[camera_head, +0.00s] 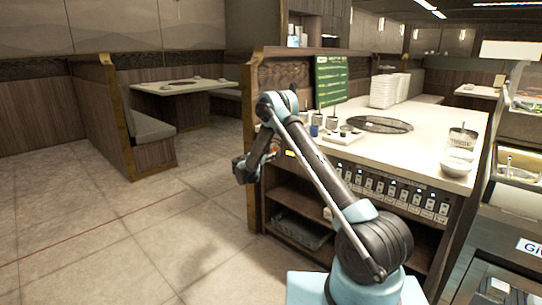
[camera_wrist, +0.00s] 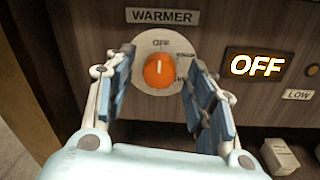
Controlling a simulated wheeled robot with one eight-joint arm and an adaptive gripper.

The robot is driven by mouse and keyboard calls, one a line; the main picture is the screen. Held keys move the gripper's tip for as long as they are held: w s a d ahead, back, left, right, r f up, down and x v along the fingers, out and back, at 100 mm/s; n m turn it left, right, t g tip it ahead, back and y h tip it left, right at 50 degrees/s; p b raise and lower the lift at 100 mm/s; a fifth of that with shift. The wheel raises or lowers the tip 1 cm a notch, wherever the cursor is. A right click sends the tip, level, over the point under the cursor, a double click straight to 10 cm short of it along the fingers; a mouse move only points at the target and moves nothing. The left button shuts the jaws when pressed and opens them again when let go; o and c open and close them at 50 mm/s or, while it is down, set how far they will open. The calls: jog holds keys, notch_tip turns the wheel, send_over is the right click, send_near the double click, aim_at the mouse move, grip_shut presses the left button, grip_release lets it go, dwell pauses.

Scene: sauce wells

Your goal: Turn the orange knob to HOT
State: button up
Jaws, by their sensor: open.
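The orange knob (camera_wrist: 159,71) sits on a round white dial plate under a WARMER label (camera_wrist: 162,16) in the wrist view. Its white pointer line points up at OFF. On the dial's right side, a lower marking is mostly hidden by my right finger. A display (camera_wrist: 267,65) to the right reads OFF. My gripper (camera_wrist: 160,68) is open, with one blue-padded finger on each side of the knob; I cannot tell whether either touches it. In the head view, my gripper (camera_head: 258,165) is at the left end of the counter, and my arm hides part of the panel.
The counter (camera_head: 450,130) carries small containers, a round grill (camera_head: 380,124) and white stacks (camera_head: 389,90). Open shelves (camera_head: 300,225) lie below. The floor at left is clear.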

jog(key=c, duration=1.1)
jog(key=shift+o, duration=0.2)
jog(key=shift+m, duration=0.3)
jog(key=shift+f+m+g+h, duration=0.15)
jog(key=shift+m+h, duration=0.25)
jog(key=shift+m, duration=5.65)
jog(key=shift+f+m+g+h, duration=0.15)
jog(key=shift+m+h, duration=0.25)
jog(key=shift+m, duration=5.65)
